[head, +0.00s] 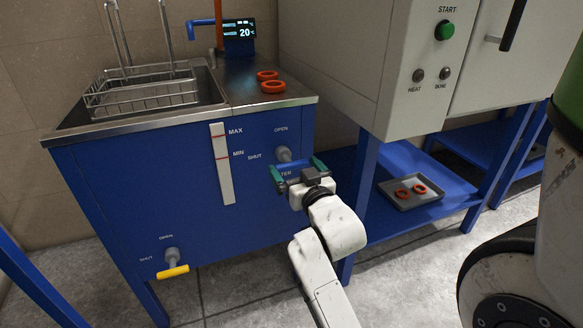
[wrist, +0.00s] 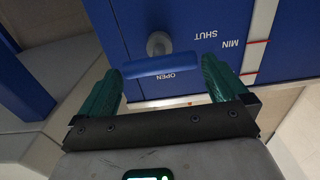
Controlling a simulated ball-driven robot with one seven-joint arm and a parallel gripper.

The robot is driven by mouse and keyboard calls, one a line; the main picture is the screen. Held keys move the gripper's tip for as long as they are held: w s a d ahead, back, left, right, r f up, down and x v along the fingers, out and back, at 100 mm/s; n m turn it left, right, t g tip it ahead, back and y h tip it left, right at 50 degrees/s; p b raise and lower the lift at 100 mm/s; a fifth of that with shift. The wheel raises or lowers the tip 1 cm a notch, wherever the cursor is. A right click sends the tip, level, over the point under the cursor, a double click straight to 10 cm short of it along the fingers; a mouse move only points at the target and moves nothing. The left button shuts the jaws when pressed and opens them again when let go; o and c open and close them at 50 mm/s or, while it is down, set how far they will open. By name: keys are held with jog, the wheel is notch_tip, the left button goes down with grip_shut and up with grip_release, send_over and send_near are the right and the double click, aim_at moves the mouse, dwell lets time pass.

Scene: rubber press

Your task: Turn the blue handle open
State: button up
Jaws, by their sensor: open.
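The blue handle (wrist: 160,65) is a short bar on a grey round hub (wrist: 159,43), on the blue front panel of the sink unit (head: 110,200). In the wrist view the bar lies across the picture. My gripper (wrist: 163,78) is open, with one teal finger near each end of the bar; I cannot tell whether they touch it. In the head view my gripper (head: 299,171) is just below the hub (head: 284,154) and mostly hides the handle. The OPEN label (head: 281,129) is above the hub, and SHUT (head: 254,157) is to its left.
A yellow handle (head: 173,271) sits lower left on the same panel. A level gauge (head: 222,165) is left of the hub. A press cabinet (head: 400,60) and a blue shelf with a grey tray (head: 412,205) stand to the right. Grey floor is open in front.

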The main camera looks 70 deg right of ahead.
aim_at(289, 162)
jog(key=shift+b+x, duration=0.3)
jog(key=shift+x, duration=1.1)
jog(key=shift+c, duration=0.4)
jog(key=c, duration=0.6)
